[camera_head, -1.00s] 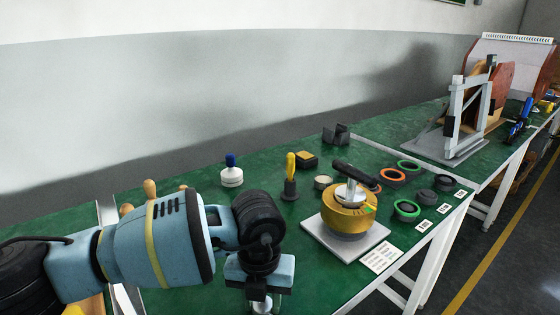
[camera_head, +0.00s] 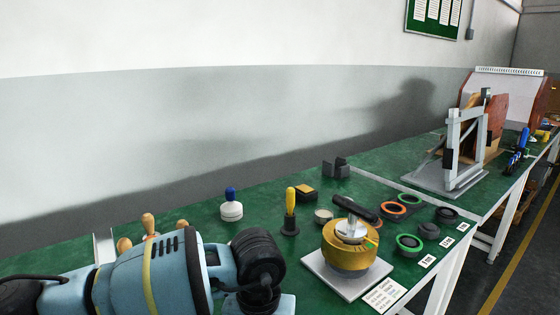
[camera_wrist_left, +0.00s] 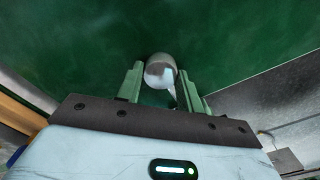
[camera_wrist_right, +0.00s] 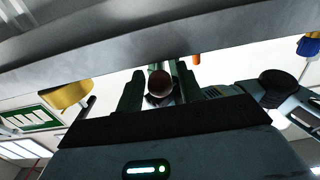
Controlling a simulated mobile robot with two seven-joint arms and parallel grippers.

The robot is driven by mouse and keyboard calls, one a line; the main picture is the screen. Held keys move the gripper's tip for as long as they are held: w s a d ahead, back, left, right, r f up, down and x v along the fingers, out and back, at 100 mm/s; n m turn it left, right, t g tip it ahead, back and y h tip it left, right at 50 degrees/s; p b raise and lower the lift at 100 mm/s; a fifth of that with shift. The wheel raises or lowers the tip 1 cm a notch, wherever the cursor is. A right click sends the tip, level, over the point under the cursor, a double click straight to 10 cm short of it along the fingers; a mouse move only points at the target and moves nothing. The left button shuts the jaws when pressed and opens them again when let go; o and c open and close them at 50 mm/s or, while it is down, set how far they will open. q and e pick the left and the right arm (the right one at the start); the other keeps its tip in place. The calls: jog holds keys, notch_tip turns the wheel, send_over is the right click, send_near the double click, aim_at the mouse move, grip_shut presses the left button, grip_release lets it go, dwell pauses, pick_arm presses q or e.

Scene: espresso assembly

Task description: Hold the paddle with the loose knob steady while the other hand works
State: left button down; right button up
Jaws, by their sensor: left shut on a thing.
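My left gripper (camera_wrist_left: 160,88) has its two green fingers shut on a silver, round-ended metal piece (camera_wrist_left: 159,70), seen over the green table. This piece may be the paddle; I cannot see a knob on it. In the head view my left arm enters at lower left, with its fingers below the frame. My right gripper (camera_wrist_right: 158,88) shows in the right wrist view, with a brown, round-ended piece (camera_wrist_right: 159,82) between its fingers. I cannot tell whether they touch it. My right arm is not seen in the head view. Wooden knobs (camera_head: 148,222) stand behind my left arm.
A brass-coloured drum with a black handle (camera_head: 350,258) stands on a pale plate right of my left arm. A white jar with a blue top (camera_head: 231,207), a yellow-handled tool (camera_head: 291,205) and several rings (camera_head: 409,243) stand on the green bench (camera_head: 265,235).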

jog(key=shift+o, duration=0.6)
jog(key=v, duration=1.2)
jog(key=shift+c, duration=0.6)
jog(key=shift+w+a, duration=0.25)
jog(key=shift+w, duration=0.15)
jog(key=shift+x, duration=5.55)
jog(key=shift+c, duration=0.4)
